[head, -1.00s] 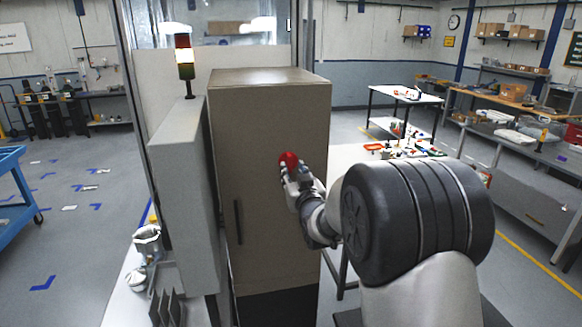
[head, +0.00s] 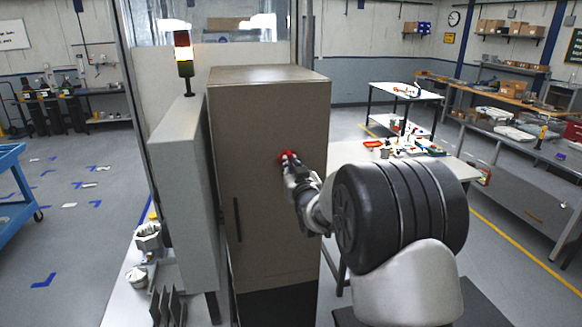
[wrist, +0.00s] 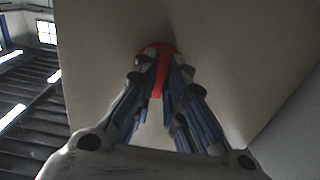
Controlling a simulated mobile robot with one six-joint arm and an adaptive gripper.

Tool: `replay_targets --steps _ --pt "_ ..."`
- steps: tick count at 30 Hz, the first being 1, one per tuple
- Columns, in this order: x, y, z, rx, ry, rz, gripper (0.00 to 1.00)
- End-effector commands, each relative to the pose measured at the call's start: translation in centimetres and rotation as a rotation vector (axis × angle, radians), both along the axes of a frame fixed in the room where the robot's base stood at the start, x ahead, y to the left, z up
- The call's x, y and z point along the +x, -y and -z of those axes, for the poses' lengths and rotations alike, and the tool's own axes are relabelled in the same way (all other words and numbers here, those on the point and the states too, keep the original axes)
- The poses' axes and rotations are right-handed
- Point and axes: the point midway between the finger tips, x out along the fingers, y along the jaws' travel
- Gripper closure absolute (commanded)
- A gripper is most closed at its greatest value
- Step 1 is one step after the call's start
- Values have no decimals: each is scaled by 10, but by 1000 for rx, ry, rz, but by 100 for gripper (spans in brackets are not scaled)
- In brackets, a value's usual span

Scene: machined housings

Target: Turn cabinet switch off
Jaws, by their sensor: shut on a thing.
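The cabinet (head: 262,115) is a tall brown-grey box with a dark vertical handle (head: 238,220) on its door. The cabinet switch is a red knob (head: 285,155) on the upper right part of the door. My gripper (head: 288,160) is at the switch and shut on it. In the wrist view, the red switch (wrist: 158,72) shows between the two fingers of my gripper (wrist: 160,75), with a raised red bar between the fingertips. The fingers hide part of the switch in both views.
A grey cabinet (head: 180,190) with a signal tower (head: 184,58) stands close on the left. A white table (head: 440,165) with small parts is behind my arm on the right. A blue cart (head: 12,195) stands at far left. The floor between is mostly clear.

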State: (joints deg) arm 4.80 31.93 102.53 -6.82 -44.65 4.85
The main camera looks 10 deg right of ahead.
Motion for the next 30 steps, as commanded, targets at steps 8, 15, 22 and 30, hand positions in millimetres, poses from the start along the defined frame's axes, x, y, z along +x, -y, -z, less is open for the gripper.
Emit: replay_targets --steps 8,15,22,30 --pt "0 0 0 0 0 0 100" --pt "0 0 1 -32 2 0 100" --pt "0 1 3 -154 4 0 100" --pt "0 1 5 -394 5 1 100"
